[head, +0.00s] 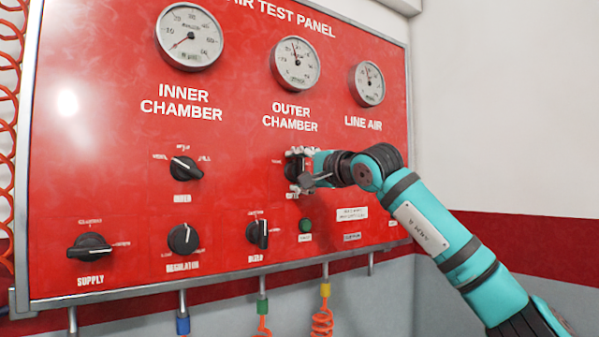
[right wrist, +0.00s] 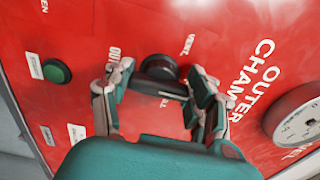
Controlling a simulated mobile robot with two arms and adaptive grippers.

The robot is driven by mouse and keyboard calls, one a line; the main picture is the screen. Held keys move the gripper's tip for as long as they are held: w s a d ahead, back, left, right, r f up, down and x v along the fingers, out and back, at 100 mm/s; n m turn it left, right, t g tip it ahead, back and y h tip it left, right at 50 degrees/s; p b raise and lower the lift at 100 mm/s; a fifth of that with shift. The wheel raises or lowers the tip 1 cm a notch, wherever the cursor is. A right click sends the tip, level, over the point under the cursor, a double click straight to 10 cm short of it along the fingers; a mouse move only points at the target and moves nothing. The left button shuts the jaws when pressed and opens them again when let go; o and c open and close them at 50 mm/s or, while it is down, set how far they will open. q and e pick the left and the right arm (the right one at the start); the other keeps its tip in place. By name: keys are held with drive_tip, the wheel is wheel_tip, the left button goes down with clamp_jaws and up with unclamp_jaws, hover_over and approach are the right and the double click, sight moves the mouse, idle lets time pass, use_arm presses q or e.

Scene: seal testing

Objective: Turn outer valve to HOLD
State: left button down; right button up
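The outer valve is a black knob (right wrist: 160,72) on the red panel below the OUTER CHAMBER label; in the head view it (head: 292,170) is mostly hidden by my right gripper. My right gripper (head: 299,171) is at the panel, its fingers on either side of this knob. In the right wrist view the gripper's fingers (right wrist: 160,82) are spread wide, with the knob between them and some red panel showing beside it. The knob's pointer direction is hard to make out; a VENT label shows near it. My left gripper is not in view.
The inner valve knob (head: 185,168) is to the left. The supply knob (head: 90,246), regulator knob (head: 183,239) and another knob (head: 257,234) sit lower. A green button (head: 306,226) is just below my right gripper. Gauges are above; coiled hoses hang below.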

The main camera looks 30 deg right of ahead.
drive_tip(key=o, duration=0.5)
drive_tip(key=shift+c, duration=0.2)
drive_tip(key=s+d, duration=0.1)
drive_tip(key=s, duration=1.1)
drive_tip(key=shift+d, duration=0.3)
